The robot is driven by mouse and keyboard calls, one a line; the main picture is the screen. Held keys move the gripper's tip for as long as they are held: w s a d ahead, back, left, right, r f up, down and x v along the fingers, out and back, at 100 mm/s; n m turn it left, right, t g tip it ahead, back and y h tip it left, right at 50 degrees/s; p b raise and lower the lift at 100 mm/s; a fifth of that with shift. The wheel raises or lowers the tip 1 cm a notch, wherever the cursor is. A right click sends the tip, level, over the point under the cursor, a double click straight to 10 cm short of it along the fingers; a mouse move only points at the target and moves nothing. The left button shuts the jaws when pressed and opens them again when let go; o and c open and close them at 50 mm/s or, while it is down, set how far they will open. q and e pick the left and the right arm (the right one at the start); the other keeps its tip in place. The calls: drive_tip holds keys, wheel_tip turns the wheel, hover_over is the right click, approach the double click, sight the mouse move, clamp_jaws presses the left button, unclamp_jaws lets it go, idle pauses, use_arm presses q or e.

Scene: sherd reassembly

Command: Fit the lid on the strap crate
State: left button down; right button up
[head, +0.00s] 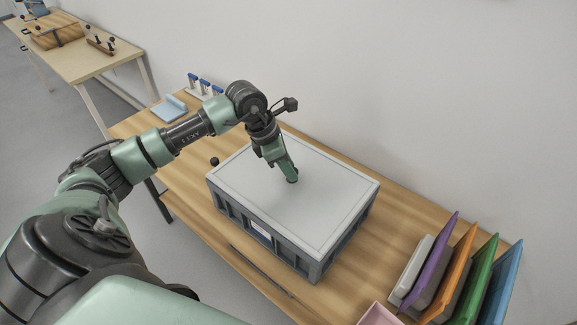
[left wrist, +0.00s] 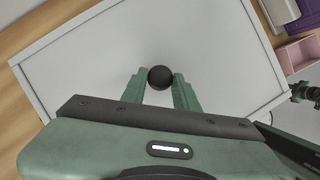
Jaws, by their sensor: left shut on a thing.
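The light grey lid (head: 320,190) lies flat over the top of the grey-blue strap crate (head: 262,237) on the wooden table. From here its edges look lined up with the crate's rim, but I cannot tell whether it is fully seated. My left gripper (head: 291,177) points down at the middle of the lid. In the left wrist view its two green fingers (left wrist: 160,90) are shut on the lid's round black knob (left wrist: 160,77). The lid (left wrist: 95,60) fills much of that view.
A small black ball (head: 214,161) shows at the crate's left corner. A dark strip (head: 262,271) runs along the table's front edge. Coloured upright panels (head: 460,270) and a pink bin (head: 380,314) stand at the right. A blue item (head: 170,107) lies at the far left end.

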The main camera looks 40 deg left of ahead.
sight(279, 180)
use_arm(q)
drive_tip(key=shift+f, duration=0.15)
drive_tip(key=c, duration=1)
unclamp_jaws()
drive_tip(key=b+v, duration=0.2)
drive_tip(key=v, duration=0.6)
drive_tip(key=shift+f, duration=0.1)
